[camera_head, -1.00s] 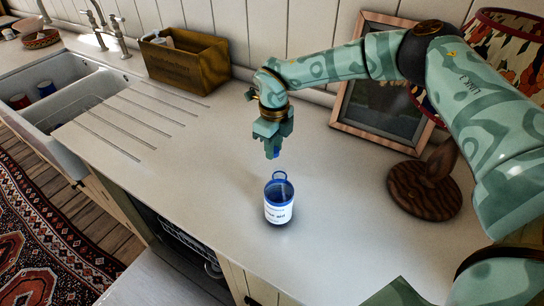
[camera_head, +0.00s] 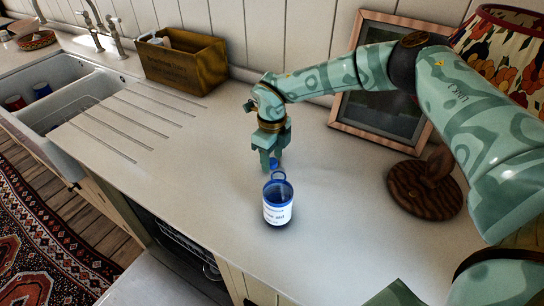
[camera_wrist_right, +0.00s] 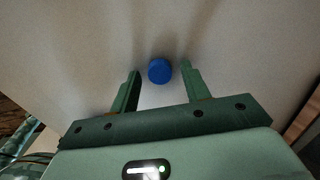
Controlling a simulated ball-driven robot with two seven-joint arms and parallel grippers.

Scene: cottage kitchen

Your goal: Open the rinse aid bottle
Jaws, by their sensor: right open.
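The rinse aid bottle (camera_head: 278,212) stands upright on the pale counter, blue with a white label and a thin blue ring shape at its top. My right gripper (camera_head: 271,162) points down just above and behind the bottle's top, its fingers open. A round blue cap (camera_wrist_right: 160,71) lies between the spread fingertips of my right gripper (camera_wrist_right: 159,74) in the right wrist view, with gaps on both sides. The cap also shows at the fingertips in the head view (camera_head: 274,164). I cannot tell how it joins the bottle. My left gripper is not in view.
A wooden box (camera_head: 183,64) stands at the back left, beside the drainboard and the sink (camera_head: 65,90) with mugs. A picture frame (camera_head: 385,100) and a lamp with a round wooden base (camera_head: 420,195) stand at the right. The counter around the bottle is clear.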

